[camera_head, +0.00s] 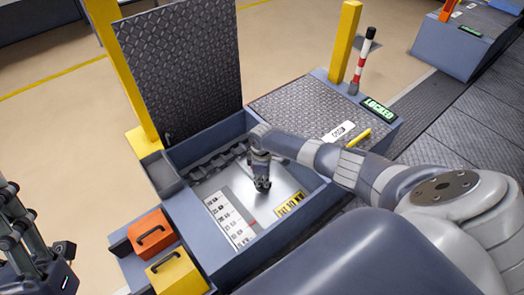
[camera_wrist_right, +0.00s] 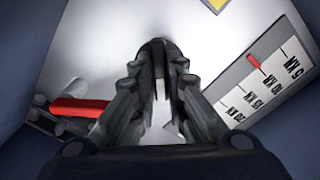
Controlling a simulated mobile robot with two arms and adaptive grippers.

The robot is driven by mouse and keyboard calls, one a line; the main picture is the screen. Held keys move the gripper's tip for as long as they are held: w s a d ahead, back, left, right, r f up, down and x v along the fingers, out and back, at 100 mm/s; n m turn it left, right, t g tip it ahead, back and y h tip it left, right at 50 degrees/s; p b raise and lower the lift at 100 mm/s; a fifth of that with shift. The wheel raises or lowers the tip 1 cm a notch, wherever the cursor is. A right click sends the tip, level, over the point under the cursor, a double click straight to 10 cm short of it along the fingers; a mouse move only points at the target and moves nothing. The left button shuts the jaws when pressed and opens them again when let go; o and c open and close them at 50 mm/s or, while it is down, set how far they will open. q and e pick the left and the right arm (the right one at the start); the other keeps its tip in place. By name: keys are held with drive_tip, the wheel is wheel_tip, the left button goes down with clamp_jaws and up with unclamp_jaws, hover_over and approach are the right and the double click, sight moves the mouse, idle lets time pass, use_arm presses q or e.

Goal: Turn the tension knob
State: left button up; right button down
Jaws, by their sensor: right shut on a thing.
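My right gripper (camera_head: 262,184) reaches down into the open compartment (camera_head: 318,205) of the blue-grey unit. In the right wrist view its dark fingers (camera_wrist_right: 162,75) are closed together around a small dark part (camera_wrist_right: 160,48), which looks like the tension knob. The fingers hide most of it. A white scale (camera_head: 228,216) with kN marks lies beside it; in the right wrist view its red pointer (camera_wrist_right: 256,62) stands about level with the 10 kN mark. A yellow label (camera_head: 290,204) appears to read "SET 10 kN". My left gripper (camera_head: 30,235) is partly visible at the left edge, its fingers unclear.
The tread-plate lid (camera_head: 182,62) stands open behind the compartment. An orange block (camera_head: 150,234) and a yellow block (camera_head: 176,274), both with handles, sit at the front left.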

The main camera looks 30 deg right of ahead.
idle(0.3)
drive_tip(key=c, duration=1.6)
unclamp_jaws()
drive_tip(key=shift+r, duration=0.1)
wheel_tip(320, 180, up, 12)
drive_tip(key=shift+a, duration=0.15)
